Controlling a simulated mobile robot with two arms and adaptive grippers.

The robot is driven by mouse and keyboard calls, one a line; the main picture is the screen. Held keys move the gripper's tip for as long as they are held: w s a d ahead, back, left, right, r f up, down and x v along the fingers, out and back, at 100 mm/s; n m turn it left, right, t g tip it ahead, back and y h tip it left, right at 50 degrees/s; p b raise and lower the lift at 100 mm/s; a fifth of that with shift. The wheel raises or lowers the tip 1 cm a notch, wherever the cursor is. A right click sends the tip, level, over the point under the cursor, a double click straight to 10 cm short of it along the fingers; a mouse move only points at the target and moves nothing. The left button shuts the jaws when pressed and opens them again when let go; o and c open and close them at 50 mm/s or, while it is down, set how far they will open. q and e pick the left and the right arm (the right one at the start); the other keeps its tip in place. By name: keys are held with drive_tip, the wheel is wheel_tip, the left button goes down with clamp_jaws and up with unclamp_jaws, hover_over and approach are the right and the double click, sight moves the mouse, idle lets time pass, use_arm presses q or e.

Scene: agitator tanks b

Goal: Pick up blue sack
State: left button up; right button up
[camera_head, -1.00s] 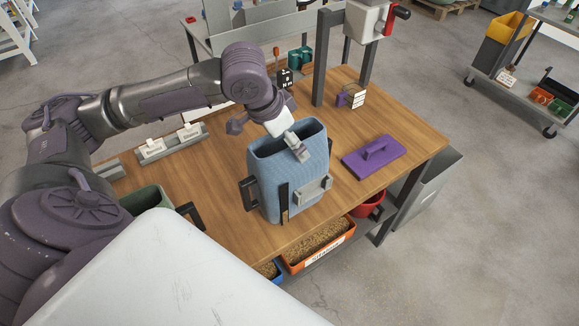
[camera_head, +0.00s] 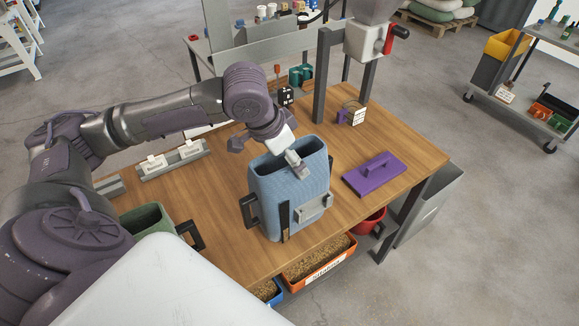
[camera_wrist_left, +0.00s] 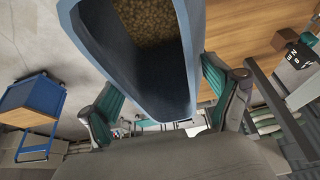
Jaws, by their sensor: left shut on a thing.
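The blue sack (camera_head: 275,200) stands upright on the wooden table near its front edge, with its top open. It has dark side handles and a small grey plate on its front. In the left wrist view the sack (camera_wrist_left: 135,75) shows brown granules inside. My left gripper (camera_head: 294,160) reaches over the sack's top and is shut on it. In the left wrist view its two teal-padded fingers (camera_wrist_left: 160,95) lie on either side of the sack. I cannot tell any gap between the sack and the table. My right gripper is not in view.
A green sack (camera_head: 147,222) stands at the left. A grey label rack (camera_head: 172,160) and a post-mounted machine (camera_head: 366,40) are behind. An orange bin of granules (camera_head: 322,264) sits below the front edge.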

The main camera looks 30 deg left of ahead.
use_arm(q)
drive_tip(key=shift+w+r, duration=0.1)
drive_tip(key=w+d+r+b, duration=0.1)
drive_tip(key=w+d+r, duration=0.1)
drive_tip(key=d+r, duration=0.9)
drive_tip(key=shift+d+r, duration=0.15)
idle(1.1)
drive_tip(key=shift+d, duration=0.1)
